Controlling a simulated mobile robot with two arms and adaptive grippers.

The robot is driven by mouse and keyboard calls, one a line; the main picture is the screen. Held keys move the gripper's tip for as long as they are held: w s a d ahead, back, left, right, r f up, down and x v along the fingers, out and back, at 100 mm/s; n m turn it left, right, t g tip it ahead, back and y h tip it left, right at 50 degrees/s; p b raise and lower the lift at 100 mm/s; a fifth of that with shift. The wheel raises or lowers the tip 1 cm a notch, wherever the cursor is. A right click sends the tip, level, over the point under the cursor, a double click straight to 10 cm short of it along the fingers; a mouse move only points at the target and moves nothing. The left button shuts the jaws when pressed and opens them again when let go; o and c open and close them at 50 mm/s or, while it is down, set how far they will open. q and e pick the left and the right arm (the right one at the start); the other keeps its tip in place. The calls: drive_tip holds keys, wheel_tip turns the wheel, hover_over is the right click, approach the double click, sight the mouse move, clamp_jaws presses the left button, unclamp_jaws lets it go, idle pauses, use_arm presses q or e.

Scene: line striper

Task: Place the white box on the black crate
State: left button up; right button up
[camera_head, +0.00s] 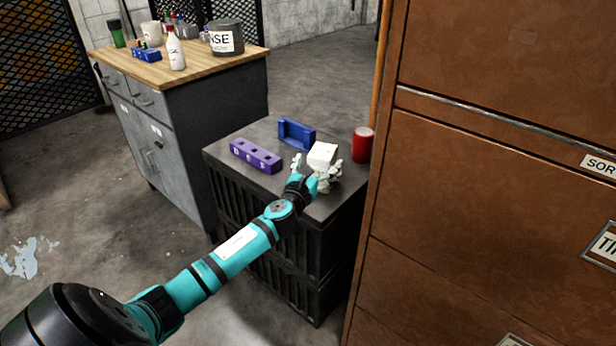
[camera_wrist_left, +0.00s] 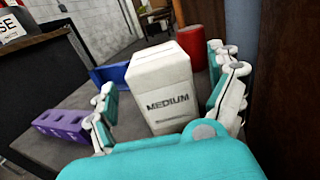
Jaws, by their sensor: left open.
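The white box (camera_head: 322,154) stands upright on top of the black crate (camera_head: 228,158), near its right front part. In the left wrist view the white box (camera_wrist_left: 162,88) reads "MEDIUM" and sits between my finger pads. My left gripper (camera_head: 315,170) is open around the box, with one finger on each side; a gap shows on the left side in the wrist view (camera_wrist_left: 165,100). The box's base is partly hidden by my palm. My right gripper is not in view.
On the crate are a purple block with holes (camera_head: 256,156), a blue holder (camera_head: 296,134) and a red can (camera_head: 362,145). A brown cabinet (camera_head: 480,200) rises close on the right. A grey workbench (camera_head: 185,110) with bottles and pots stands at left.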

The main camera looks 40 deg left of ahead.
use_arm(q)
drive_tip(key=p+v, duration=0.1)
drive_tip(key=v, duration=0.7)
drive_tip(key=shift+s, duration=0.3)
drive_tip(key=s+d+f+n+g, duration=0.35)
drive_tip(key=s+f+n, duration=0.25)
drive_tip(key=f+n, duration=0.25)
drive_tip(key=s+d+f+n+g, duration=0.2)
drive_tip(key=s+f+n+g, duration=0.2)
drive_tip(key=s+f+n, duration=0.35)
drive_tip(key=s+d+f+n+g+h, duration=0.2)
drive_tip(key=s+d+f+n+g, duration=0.1)
drive_tip(key=s+d+f+n, duration=0.2)
drive_tip(key=s+d+f+n+g+h, duration=0.2)
drive_tip(key=s+d+f+n+g, duration=0.2)
drive_tip(key=s+d+n, duration=0.5)
drive_tip(key=shift+s+f+n, duration=0.45)
drive_tip(key=shift+s+n, duration=0.25)
drive_tip(key=shift+s, duration=0.45)
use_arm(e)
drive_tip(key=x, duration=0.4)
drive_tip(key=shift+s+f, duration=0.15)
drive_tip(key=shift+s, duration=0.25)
use_arm(q)
drive_tip(key=shift+a, duration=0.1)
